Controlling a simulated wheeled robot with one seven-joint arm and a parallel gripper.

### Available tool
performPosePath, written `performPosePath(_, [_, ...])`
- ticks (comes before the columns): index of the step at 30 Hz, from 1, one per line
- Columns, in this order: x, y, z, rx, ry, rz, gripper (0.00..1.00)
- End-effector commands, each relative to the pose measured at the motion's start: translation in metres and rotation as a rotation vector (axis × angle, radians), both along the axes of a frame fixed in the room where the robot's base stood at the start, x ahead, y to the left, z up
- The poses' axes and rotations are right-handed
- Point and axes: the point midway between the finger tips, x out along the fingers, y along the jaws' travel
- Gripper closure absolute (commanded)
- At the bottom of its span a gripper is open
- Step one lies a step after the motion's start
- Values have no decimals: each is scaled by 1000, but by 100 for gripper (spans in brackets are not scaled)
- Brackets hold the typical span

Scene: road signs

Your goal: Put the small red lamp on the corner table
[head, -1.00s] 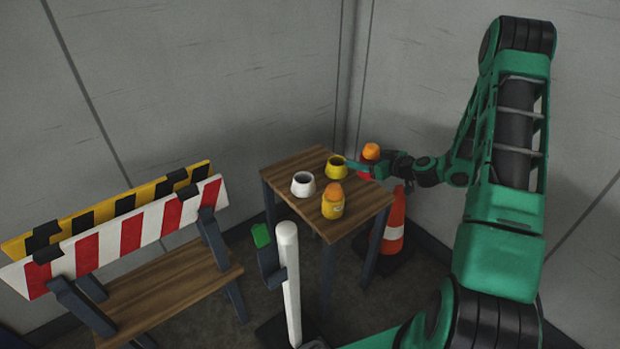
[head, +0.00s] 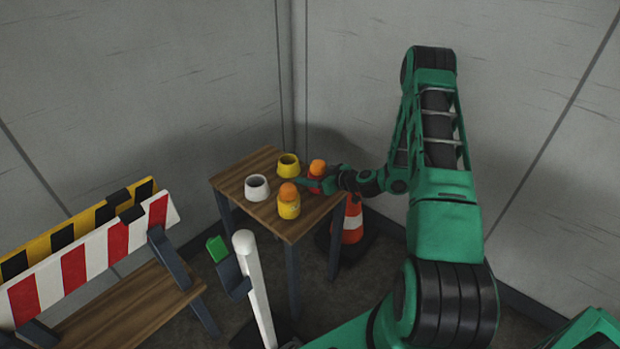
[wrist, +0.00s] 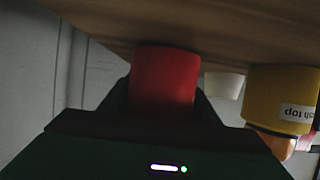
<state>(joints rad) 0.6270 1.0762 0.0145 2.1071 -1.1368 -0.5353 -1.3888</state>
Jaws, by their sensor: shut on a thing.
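The small red lamp (head: 315,185) has a red body and an orange top. My gripper (head: 326,183) is shut on it from the right side. The lamp is upright at the right side of the wooden corner table (head: 238,178). In the wrist view, which is upside down, the red body (wrist: 165,80) meets the wooden top (wrist: 110,25) and looks to be touching it or very close. My gripper hides part of the lamp's body.
On the table are a yellow lamp with an orange top (head: 289,203), a white pot (head: 257,188) and a yellow pot (head: 288,165). A traffic cone (head: 352,222) stands right of the table. A white post (head: 252,285) stands in front. A striped-back bench (head: 120,310) is at left.

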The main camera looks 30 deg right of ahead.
Motion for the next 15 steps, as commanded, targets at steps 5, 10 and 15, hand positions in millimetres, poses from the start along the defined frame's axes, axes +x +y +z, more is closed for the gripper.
performPosePath(5, [0, 0, -5, 0, -1, 0, 74])
performPosePath(10, [0, 0, -6, 0, -1, 0, 74])
performPosePath(15, [0, 0, -7, 0, 0, 0, 25])
